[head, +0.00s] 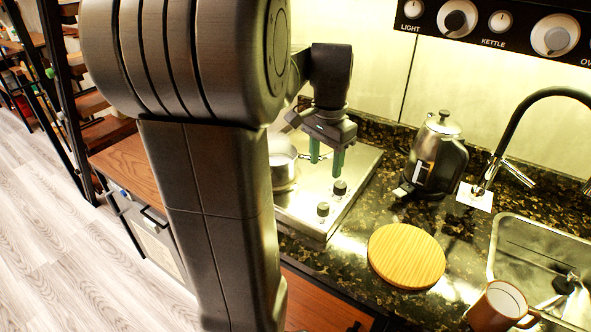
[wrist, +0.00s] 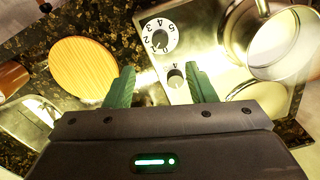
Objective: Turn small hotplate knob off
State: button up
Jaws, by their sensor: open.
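The hotplate (head: 300,222) is a steel plate on the dark stone counter, with two dark-topped knobs on its right side. In the wrist view, the smaller knob (wrist: 175,78) has a white dial partly seen, with a 4 legible; its full setting is unclear. It appears to be the farther knob (head: 340,188) in the head view. The larger knob (wrist: 158,36), with a numbered dial, seems to be the nearer one (head: 322,210). My gripper (head: 326,166) is open and empty above the hotplate, green fingers pointing down. In the wrist view, its fingertips (wrist: 159,68) lie either side of the smaller knob.
A pot (head: 283,168) stands on the hotplate, left of my gripper. A kettle (head: 435,155) stands at the back right. A round wooden board (head: 406,255), a mug (head: 498,308) and a sink (head: 530,245) are to the right. A knob panel (head: 520,25) is on the wall.

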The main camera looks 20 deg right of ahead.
aim_at(323, 206)
notch_tip(323, 206, down, 14)
jog(key=shift+d+r, duration=0.15)
jog(key=shift+r, duration=0.1)
dwell(0.3)
jog(key=c, duration=1)
